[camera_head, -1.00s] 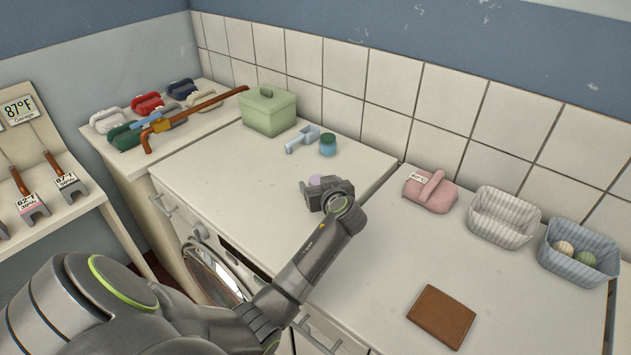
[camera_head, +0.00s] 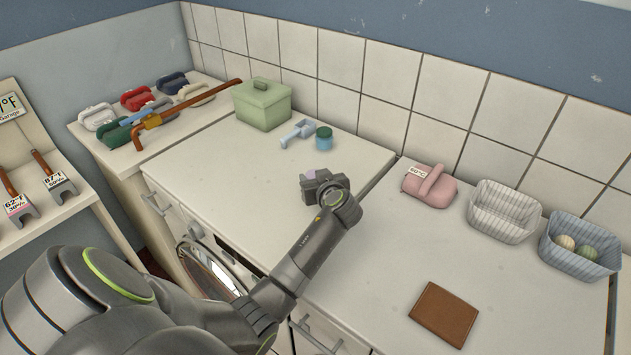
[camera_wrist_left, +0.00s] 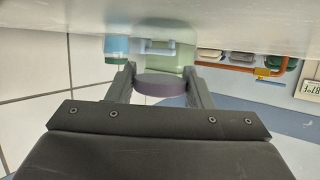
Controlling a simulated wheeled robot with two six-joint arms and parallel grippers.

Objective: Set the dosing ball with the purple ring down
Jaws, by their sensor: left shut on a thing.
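My left gripper (camera_head: 318,183) is shut on the dosing ball with the purple ring, low over the white worktop (camera_head: 240,180) above the round-door machine. In the left wrist view the dosing ball (camera_wrist_left: 162,84) shows as a dull purple disc between the two fingers (camera_wrist_left: 160,88). The worktop fills the top of that view, so the picture is upside down. In the head view only a small pale purple bit of the ball shows behind the fingers. I cannot tell whether the ball touches the worktop. My right gripper is not in view.
A blue jar with a green lid (camera_head: 323,138), a light blue scoop (camera_head: 299,133) and a green box (camera_head: 262,104) stand behind the gripper. A pink 60°C holder (camera_head: 429,185), two baskets (camera_head: 505,211) and a brown pad (camera_head: 444,313) lie right. The worktop left of the gripper is clear.

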